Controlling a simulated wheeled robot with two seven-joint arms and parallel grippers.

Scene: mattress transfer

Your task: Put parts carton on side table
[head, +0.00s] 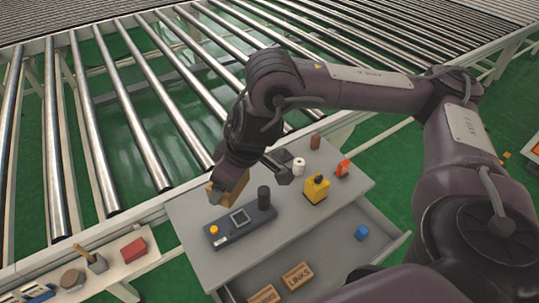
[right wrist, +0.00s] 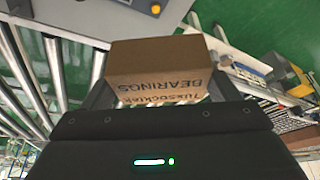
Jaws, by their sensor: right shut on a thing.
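A brown parts carton (head: 229,190) is in my right gripper (head: 232,180), over the left rear part of the grey cabinet top (head: 200,208). The right wrist view shows the carton (right wrist: 153,62) between the two fingers, with "BEARINGS" printed upside down on its near face. The gripper is shut on it. In the head view the gripper partly covers the carton, and I cannot tell how far it is above the top. My left gripper is not in view. Which surface is the side table is unclear.
A control box (head: 228,228), white roll (head: 299,167), yellow container (head: 317,188) and red item (head: 343,168) stand on the cabinet. Its open drawer holds a LINKS carton (head: 298,276) and blue cube (head: 361,233). A roller conveyor (head: 130,88) lies behind; a narrow bench (head: 112,268) left.

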